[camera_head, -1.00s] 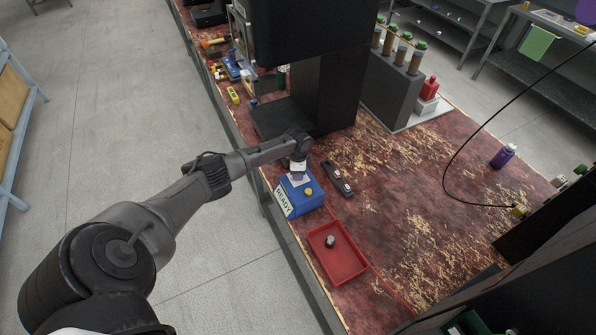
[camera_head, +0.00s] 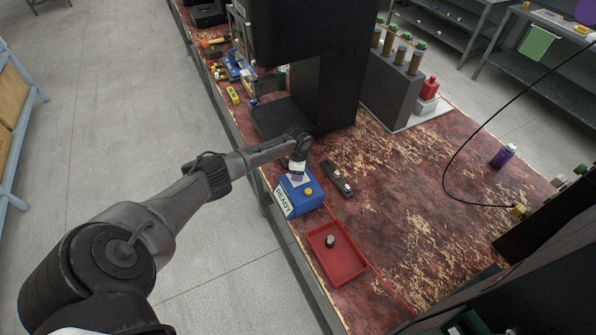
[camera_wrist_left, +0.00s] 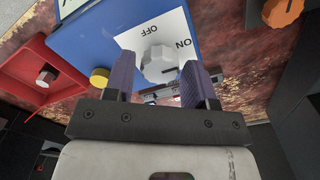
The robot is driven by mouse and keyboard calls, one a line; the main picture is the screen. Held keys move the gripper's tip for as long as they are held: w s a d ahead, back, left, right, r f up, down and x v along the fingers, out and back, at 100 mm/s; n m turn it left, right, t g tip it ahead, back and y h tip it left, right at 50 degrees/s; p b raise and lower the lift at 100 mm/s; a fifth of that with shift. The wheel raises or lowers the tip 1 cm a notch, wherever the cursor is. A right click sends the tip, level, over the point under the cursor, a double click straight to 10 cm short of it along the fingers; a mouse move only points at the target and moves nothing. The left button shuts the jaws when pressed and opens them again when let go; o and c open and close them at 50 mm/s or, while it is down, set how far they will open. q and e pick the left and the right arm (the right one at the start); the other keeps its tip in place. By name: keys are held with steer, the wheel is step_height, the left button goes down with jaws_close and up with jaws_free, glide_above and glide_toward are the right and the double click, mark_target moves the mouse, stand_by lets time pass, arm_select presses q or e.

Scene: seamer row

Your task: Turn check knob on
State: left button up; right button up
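The blue box (camera_head: 306,204) with a READY sign (camera_head: 283,203) stands at the bench's left edge. In the left wrist view, its light grey check knob (camera_wrist_left: 158,65) sits on a white plate (camera_wrist_left: 128,41) marked OFF and ON. A dark mark shows on the knob's face; which word it points at is hard to tell. My left gripper (camera_head: 298,178) is over the box. In the wrist view its two purple fingers (camera_wrist_left: 159,80) stand apart on either side of the knob, with no clear contact. My right gripper is not in view.
A yellow button (camera_wrist_left: 99,77) is on the box near the knob. A red tray (camera_head: 352,271) holding a grey knob-like part lies in front of the box. A dark bar-shaped device (camera_head: 337,179) lies to the right, and a tall black machine (camera_head: 330,90) stands behind.

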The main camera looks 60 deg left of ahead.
arm_select(q)
steer(key=shift+o, duration=0.9)
steer(key=shift+r, duration=0.15)
step_height(320, 180, up, 14)
steer(key=p, duration=0.2)
steer(key=shift+f, duration=0.25)
